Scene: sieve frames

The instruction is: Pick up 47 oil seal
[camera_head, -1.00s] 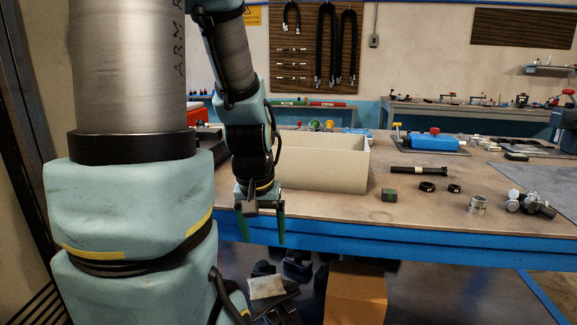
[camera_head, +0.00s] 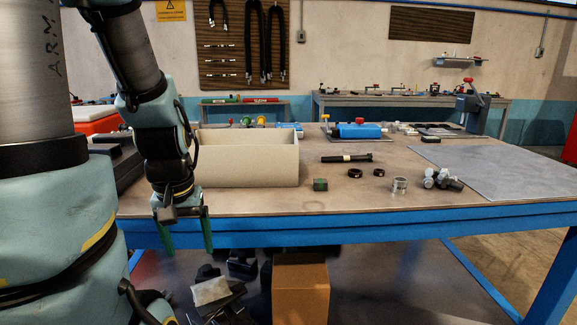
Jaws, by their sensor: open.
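Two small black rings lie on the table (camera_head: 262,205), and either may be the oil seal. The larger black ring (camera_head: 355,173) is on the left, and the smaller black ring (camera_head: 379,173) is just right of it. I cannot tell which one is the 47 oil seal. My gripper (camera_head: 188,245) has green fingers pointing down, spread apart and empty. It hangs at the table's front edge, left of both rings and well apart from them.
A beige open box (camera_head: 250,172) stands just right of my arm. A green block (camera_head: 320,184), a dark bolt (camera_head: 346,158), a silver ring (camera_head: 400,185) and grey fittings (camera_head: 440,180) lie nearby. A grey mat (camera_head: 510,170) covers the right side. Front table strip is clear.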

